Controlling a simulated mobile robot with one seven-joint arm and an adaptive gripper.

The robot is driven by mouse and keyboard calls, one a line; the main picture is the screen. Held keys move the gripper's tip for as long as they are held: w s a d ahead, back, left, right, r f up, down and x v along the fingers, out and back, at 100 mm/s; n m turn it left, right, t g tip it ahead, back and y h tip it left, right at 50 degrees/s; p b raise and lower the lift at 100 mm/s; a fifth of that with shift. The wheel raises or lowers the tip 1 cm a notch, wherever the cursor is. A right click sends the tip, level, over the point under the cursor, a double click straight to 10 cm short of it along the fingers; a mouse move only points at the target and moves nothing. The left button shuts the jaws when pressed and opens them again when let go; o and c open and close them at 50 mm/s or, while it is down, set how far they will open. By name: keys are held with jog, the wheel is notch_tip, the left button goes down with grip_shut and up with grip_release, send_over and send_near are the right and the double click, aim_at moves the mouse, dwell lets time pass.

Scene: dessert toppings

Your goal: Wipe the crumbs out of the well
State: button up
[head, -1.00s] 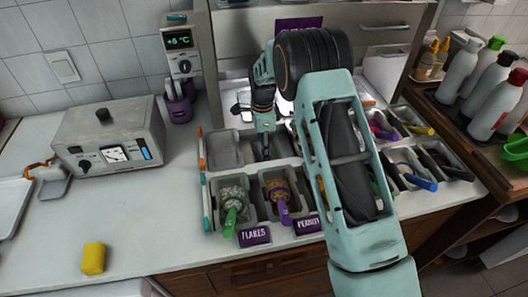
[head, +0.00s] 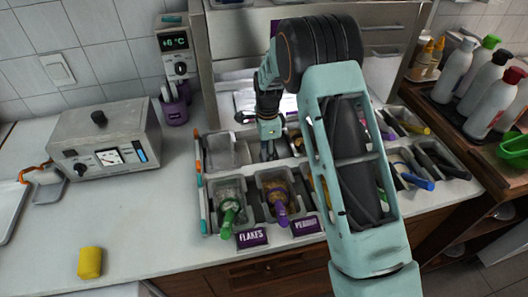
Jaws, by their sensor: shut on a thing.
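My gripper (head: 268,153) points down into the back row of the topping station, just right of an empty-looking grey well (head: 226,154). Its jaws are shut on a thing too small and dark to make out. My arm hides the wells to the right of it. No crumbs can be made out at this size, so I cannot tell which well holds them. A yellow sponge-like block (head: 89,262) lies apart on the counter at the front left.
Front wells hold a green-handled scoop (head: 229,219) and a purple-handled scoop (head: 280,210), behind labels (head: 252,237). More tool-filled wells (head: 415,175) lie right of my arm. A metal appliance (head: 105,145) stands left, bottles (head: 490,90) right. The left counter is mostly clear.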

jog(key=shift+w+a+f, duration=0.1)
jog(key=shift+w+a, duration=0.1)
jog(key=shift+w, duration=0.45)
jog(key=shift+w+a+r, duration=0.1)
jog(key=shift+w+a, duration=0.1)
jog(key=shift+w, duration=0.5)
jog(key=shift+w+a+f, duration=0.1)
jog(key=shift+w+a, duration=0.1)
jog(key=shift+w, duration=0.45)
jog(key=shift+s+d+b, duration=0.1)
jog(key=shift+s+d, duration=0.1)
jog(key=shift+s, duration=0.5)
jog(key=shift+s+d+b, duration=0.15)
jog(key=shift+s+d, duration=0.1)
jog(key=shift+s, duration=0.45)
jog(key=shift+s+d+b, duration=0.1)
jog(key=shift+s+d, duration=0.1)
jog(key=shift+s, duration=0.5)
jog(key=shift+a, duration=0.1)
jog(key=shift+w+a, duration=0.7)
jog(key=shift+w, duration=0.2)
notch_tip(320, 180, up, 13)
jog(key=p, duration=0.7)
jog(key=shift+p, duration=0.35)
